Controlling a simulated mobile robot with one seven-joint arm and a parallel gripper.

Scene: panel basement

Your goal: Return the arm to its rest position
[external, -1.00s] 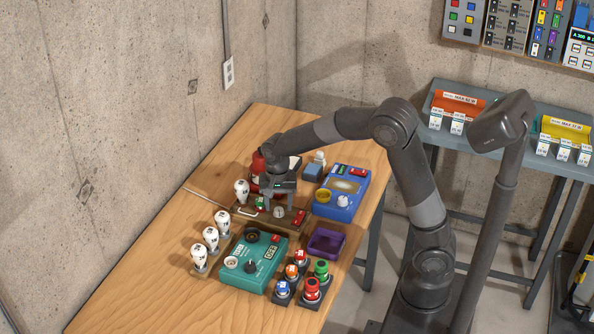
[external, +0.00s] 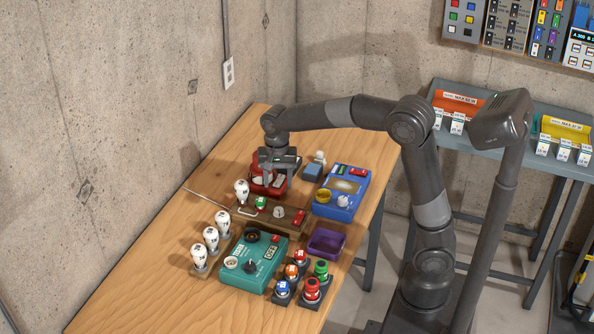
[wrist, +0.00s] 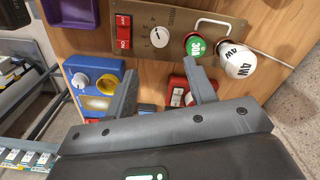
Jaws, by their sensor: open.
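My gripper (external: 280,162) hangs over the far part of the wooden bench, above the red device (external: 268,184). In the wrist view, my gripper (wrist: 160,85) has its two fingers spread apart with nothing between them. The brown switch panel (external: 272,213) lies just in front, with a red switch, a dial, a metal handle and a green cap marked 30 (wrist: 194,46). A white bulb marked 4W (wrist: 238,62) stands at its end. My arm stretches left from its base, bent at the elbow. The red device is partly hidden behind the gripper.
A blue device (external: 342,190), a purple tray (external: 326,243), a teal tester (external: 255,262), several bulbs (external: 211,238) and several coloured buttons (external: 312,289) crowd the bench (external: 140,265). The concrete wall (external: 120,100) stands behind. The bench's left part is clear.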

